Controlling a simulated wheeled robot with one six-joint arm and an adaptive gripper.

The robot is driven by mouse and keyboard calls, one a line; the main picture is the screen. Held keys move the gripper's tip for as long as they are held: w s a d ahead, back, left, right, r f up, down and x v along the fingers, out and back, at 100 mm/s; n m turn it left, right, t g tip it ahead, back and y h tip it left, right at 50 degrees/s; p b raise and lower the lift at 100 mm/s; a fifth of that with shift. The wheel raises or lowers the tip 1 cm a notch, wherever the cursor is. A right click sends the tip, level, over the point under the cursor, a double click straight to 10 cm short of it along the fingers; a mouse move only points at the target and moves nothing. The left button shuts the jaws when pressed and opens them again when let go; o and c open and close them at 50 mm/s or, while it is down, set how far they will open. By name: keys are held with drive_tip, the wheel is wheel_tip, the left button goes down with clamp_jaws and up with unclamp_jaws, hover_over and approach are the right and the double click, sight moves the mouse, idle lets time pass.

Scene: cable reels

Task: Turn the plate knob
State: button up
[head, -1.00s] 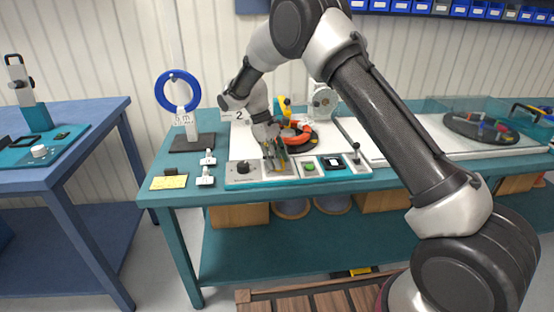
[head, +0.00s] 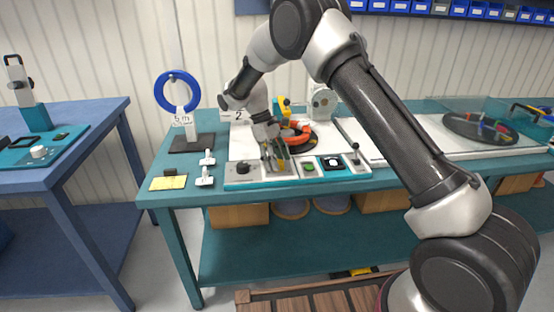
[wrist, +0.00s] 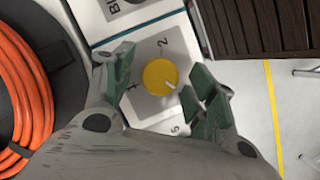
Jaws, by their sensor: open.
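The round yellow plate knob (wrist: 158,72) sits on a light grey plate (wrist: 143,106) marked with numbers such as 1 and 2. A small white pointer mark shows at the knob's lower right edge in the wrist view. My gripper (wrist: 162,82) is open, with green-padded fingers on both sides of the knob. Gaps show between the pads and the knob, and I cannot tell the height difference. In the head view my gripper (head: 276,158) is over the front control panel (head: 233,183), and its fingers largely hide the knob.
An orange cable coil (wrist: 22,90) on a dark reel lies close beside my gripper. A black knob (head: 243,168), a green button (head: 309,167) and a lever (head: 355,158) share the panel. A blue ring on a stand (head: 190,140) stands at the left.

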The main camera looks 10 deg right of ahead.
drive_tip(key=v, duration=1.2)
drive_tip(key=s+d+f+m, duration=0.1)
drive_tip(key=s+f+m, duration=0.1)
drive_tip(key=s+f, duration=0.15)
drive_tip(key=s+d+r+m+t+y, duration=0.1)
drive_tip(key=s+d+r+m+t, duration=0.1)
drive_tip(key=s+d+r, duration=0.4)
drive_tip(key=s+d+r+m+t+y, duration=0.1)
drive_tip(key=s+d+r, duration=0.5)
drive_tip(key=s+d, duration=0.6)
drive_tip(key=s+d+r+m+t+y, duration=0.1)
drive_tip(key=s+d+r+m+t, duration=0.3)
drive_tip(key=s+d, duration=0.6)
drive_tip(key=shift+s+r+m, duration=0.7)
drive_tip(key=shift+s+r, duration=0.2)
drive_tip(key=shift+s, duration=2.75)
